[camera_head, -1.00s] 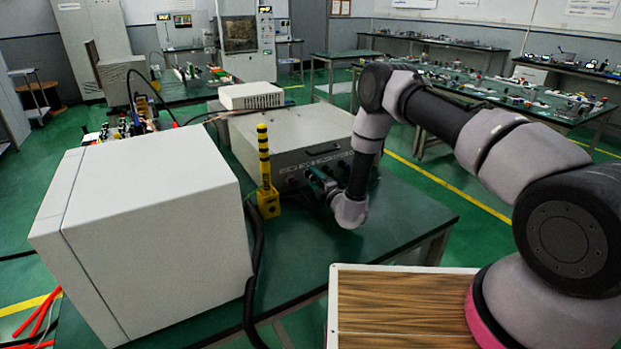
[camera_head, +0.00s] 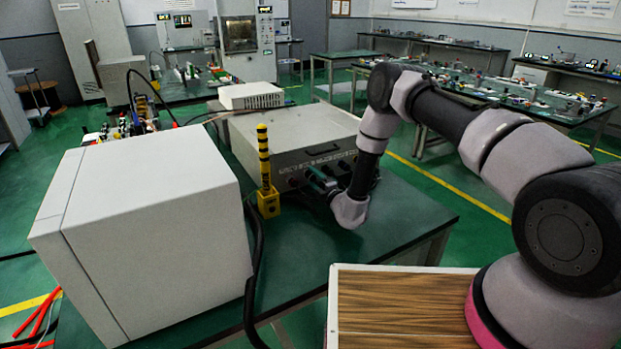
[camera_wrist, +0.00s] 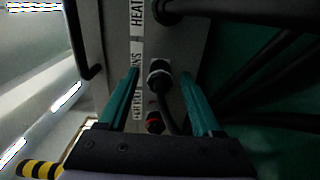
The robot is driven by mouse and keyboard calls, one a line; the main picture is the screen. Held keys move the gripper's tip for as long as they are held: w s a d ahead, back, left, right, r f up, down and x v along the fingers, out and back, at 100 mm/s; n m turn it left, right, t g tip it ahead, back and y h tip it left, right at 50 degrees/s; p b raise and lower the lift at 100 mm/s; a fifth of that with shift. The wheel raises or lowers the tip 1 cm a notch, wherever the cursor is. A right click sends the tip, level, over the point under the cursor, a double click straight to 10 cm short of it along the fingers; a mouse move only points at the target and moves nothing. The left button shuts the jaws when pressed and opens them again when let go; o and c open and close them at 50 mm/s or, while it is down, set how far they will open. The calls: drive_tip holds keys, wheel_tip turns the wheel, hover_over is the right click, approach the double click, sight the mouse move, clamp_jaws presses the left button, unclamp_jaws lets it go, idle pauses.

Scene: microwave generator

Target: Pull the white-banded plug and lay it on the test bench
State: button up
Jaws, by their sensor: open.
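The wrist view shows a dark plug with a pale band (camera_wrist: 158,68) in the grey panel, its black cable curving down. It looks like the white-banded plug. My gripper (camera_wrist: 159,72) is open, with one teal finger on each side of this plug and a gap on both sides. In the head view my gripper (camera_head: 318,182) is at the front of the grey cabinet (camera_head: 300,159), and the plug is too small to tell there. The green-topped test bench (camera_head: 395,225) carries the cabinet.
A red-banded connector (camera_wrist: 154,122) sits below the plug, and another dark plug (camera_wrist: 168,12) above it. A yellow-black post (camera_head: 265,170) stands left of my gripper. A large white box (camera_head: 160,230) fills the bench's left. Bare bench lies right of my wrist.

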sight(315, 180)
drive_tip(key=shift+c, duration=0.3)
clamp_jaws()
idle(1.1)
drive_tip(key=shift+v, duration=2.95)
drive_tip(key=shift+d, duration=0.1)
